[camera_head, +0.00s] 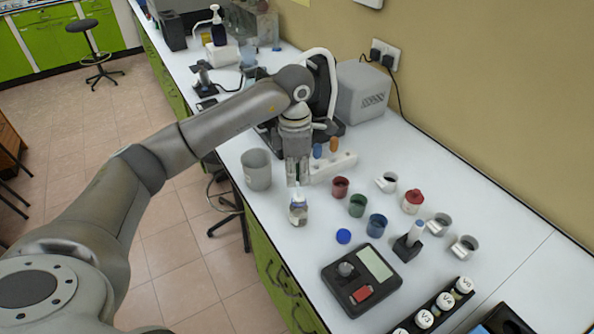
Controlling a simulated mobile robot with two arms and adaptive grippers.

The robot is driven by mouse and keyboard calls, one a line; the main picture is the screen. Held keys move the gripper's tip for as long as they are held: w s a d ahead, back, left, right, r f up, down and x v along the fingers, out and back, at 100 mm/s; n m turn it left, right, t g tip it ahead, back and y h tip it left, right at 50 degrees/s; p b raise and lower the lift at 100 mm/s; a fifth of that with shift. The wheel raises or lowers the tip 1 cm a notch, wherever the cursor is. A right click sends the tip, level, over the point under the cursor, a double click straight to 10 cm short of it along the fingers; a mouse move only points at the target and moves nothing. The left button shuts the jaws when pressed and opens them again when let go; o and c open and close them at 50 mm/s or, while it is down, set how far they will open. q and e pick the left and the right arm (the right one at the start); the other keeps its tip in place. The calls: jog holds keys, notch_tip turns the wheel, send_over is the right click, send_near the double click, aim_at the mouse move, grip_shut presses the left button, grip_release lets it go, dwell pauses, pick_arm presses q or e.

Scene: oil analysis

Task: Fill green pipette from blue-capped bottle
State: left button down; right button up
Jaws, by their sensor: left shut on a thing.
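My left gripper (298,182) points straight down above the white bench. It is shut on the green pipette, which is mostly hidden between the fingers. Directly below is a small clear bottle (298,214), standing upright with no cap on it. The pipette's tip is too small to tell whether it is inside the bottle neck. A blue cap (344,236) lies on the bench to the right of the bottle. My right gripper is not in view.
A white rack (342,164) behind the gripper holds a blue and an orange pipette. A grey beaker (256,169) stands left. Red (340,187), green (357,205) and blue (377,225) cups stand right. A black scale (361,279) is in front.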

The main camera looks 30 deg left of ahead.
pick_arm(q)
jog(key=shift+f+b, duration=1.75)
jog(key=shift+f, duration=0.45)
jog(key=c, duration=1.8)
grip_release()
jog(key=shift+c, duration=0.2)
jog(key=shift+r+p, duration=2.85)
jog(key=shift+r, duration=2.1)
